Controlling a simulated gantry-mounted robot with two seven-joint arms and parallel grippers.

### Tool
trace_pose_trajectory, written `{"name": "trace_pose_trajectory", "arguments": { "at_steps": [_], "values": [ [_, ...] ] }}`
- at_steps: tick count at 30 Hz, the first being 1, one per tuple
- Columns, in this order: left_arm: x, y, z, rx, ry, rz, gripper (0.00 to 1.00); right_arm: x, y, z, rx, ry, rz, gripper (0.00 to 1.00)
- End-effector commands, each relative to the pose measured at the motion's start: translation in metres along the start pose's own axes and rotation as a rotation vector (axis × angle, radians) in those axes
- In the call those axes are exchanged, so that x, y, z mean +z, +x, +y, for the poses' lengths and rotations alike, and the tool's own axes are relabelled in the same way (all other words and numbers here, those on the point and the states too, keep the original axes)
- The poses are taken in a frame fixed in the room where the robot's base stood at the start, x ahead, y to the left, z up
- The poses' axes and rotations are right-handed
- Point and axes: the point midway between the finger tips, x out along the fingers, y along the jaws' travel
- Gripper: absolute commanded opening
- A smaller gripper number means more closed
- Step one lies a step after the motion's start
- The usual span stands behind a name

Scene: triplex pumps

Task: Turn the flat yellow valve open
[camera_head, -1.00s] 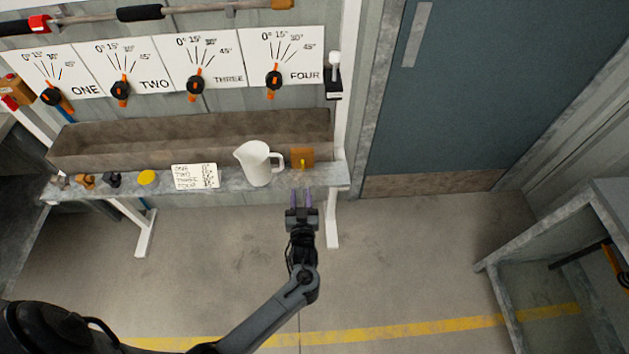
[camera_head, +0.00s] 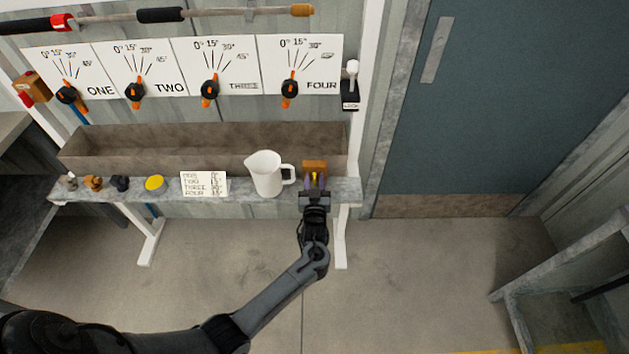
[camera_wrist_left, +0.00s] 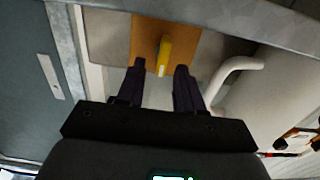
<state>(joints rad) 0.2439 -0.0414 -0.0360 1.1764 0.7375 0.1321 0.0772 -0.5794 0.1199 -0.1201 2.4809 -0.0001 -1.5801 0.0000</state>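The flat yellow valve (camera_head: 314,177) is a small handle in front of an orange-brown block (camera_head: 315,165) at the right end of the grey shelf. In the left wrist view the yellow handle (camera_wrist_left: 164,55) stands out from the block (camera_wrist_left: 180,38). My left gripper (camera_head: 314,184) is in front of the block, its two purple fingers apart. In the wrist view the fingers (camera_wrist_left: 160,72) are open, one on each side of the handle's lower end, with gaps between. Whether they touch it cannot be seen. My right gripper is not in view.
A white pitcher (camera_head: 267,173) stands just left of the block, its handle close to my left gripper. A written card (camera_head: 204,184), a yellow disc (camera_head: 155,183) and small knobs lie further left on the shelf (camera_head: 240,190). Dial panels hang above a trough (camera_head: 200,146).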

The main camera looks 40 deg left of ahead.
Motion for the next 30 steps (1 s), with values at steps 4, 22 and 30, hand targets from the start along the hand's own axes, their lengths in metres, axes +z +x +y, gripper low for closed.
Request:
{"name": "trace_pose_trajectory", "arguments": {
  "at_steps": [4,22,30],
  "values": [
    [0.0000,0.0076,-0.0002,0.000,0.001,0.000,0.36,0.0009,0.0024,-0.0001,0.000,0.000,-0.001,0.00],
    [-0.0001,0.0083,-0.0002,0.000,0.001,0.000,0.00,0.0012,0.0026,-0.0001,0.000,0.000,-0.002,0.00],
    [-0.0005,0.0082,0.0000,0.000,0.012,0.000,0.00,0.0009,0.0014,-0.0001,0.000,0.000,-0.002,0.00]
  ]
}}
